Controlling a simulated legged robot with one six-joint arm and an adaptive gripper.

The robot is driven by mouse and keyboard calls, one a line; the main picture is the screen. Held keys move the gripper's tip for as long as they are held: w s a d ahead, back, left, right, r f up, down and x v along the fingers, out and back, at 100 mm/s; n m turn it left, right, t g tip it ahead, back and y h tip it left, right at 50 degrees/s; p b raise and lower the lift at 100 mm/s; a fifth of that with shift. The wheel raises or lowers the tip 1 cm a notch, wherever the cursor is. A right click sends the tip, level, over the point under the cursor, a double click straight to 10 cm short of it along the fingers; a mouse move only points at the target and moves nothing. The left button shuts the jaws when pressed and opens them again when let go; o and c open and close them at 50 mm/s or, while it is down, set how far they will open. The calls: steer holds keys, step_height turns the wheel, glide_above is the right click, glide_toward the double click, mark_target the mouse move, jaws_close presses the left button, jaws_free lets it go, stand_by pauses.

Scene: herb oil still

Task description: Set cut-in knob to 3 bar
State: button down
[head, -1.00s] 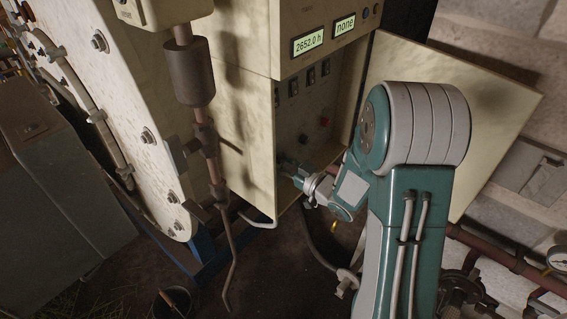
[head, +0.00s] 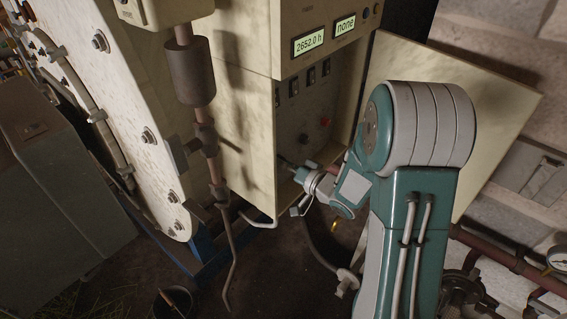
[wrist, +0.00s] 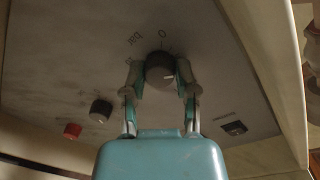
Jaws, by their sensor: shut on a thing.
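A round dark knob (wrist: 160,70) sits on the grey panel (wrist: 60,45) in the wrist view, with a "0" and the lettering "bar" marked beside it, upside down in this view. My gripper (wrist: 162,80) is shut on this knob, one finger on each side. In the head view my gripper (head: 290,167) reaches into the open cabinet at the lower part of the panel. The knob itself is hidden there. The scale around the knob is only partly readable, so I cannot tell its setting.
A second dark knob (wrist: 101,110), a red button (wrist: 72,131) and a small dark switch (wrist: 235,128) are on the same panel. The open cabinet door (head: 490,110) stands to the right. Displays read "2652.0 h" (head: 309,42) and "none" (head: 345,26). A vertical pipe (head: 211,160) stands to the left.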

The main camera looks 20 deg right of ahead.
steer(key=shift+d+m, duration=0.1)
steer(key=shift+m, duration=0.4)
steer(key=shift+r, duration=0.1)
steer(key=shift+c, duration=1.9)
jaws_free()
steer(key=shift+w, duration=0.1)
steer(key=shift+d, duration=0.1)
steer(key=v, duration=1.2)
steer(key=shift+w, duration=0.15)
